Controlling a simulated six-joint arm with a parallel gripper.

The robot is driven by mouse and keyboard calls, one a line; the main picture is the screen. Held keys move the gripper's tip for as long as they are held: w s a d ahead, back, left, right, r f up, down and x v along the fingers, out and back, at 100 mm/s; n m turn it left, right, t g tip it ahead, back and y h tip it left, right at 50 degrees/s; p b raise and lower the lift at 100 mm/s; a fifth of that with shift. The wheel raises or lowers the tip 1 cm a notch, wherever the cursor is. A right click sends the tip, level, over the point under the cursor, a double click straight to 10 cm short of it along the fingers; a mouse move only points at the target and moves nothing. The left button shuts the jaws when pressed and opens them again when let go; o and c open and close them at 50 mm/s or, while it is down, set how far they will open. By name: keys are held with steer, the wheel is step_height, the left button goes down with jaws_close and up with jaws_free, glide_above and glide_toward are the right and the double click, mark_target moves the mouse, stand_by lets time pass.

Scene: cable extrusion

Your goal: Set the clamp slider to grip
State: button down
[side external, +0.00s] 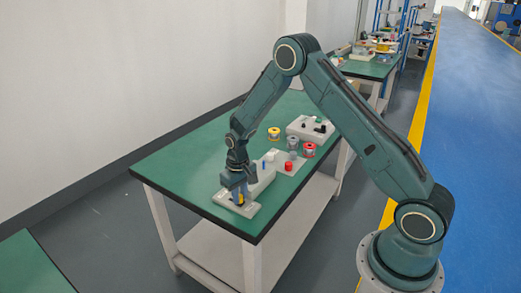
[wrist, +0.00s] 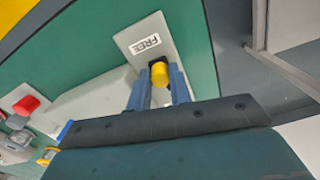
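The yellow slider knob (wrist: 160,74) sits in a dark slot on a light plate (wrist: 148,28) in the wrist view. A white label reading FREE (wrist: 145,43) is right beside the knob. My gripper (wrist: 159,82) has its two blue fingers on either side of the knob, very close to it. Whether both fingers press on it is not clear. In the side view my gripper (side external: 240,193) points down over the plate (side external: 226,202) at the near end of the green table, with the yellow knob low between the fingers. Any grip label is hidden.
A light block with a blue pin (side external: 264,165) adjoins the plate. Beyond it are a red button (side external: 288,166), a grey spool (side external: 293,144), a red spool (side external: 309,149), a yellow spool (side external: 274,133) and a white box (side external: 309,127). The table's left part (side external: 185,165) is clear.

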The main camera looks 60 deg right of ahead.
mark_target(230, 199)
steer(key=shift+w, duration=2.25)
steer(key=c, duration=1.3)
jaws_free()
steer(key=shift+r, duration=0.15)
steer(key=shift+r, duration=6.75)
steer(key=shift+r, duration=0.1)
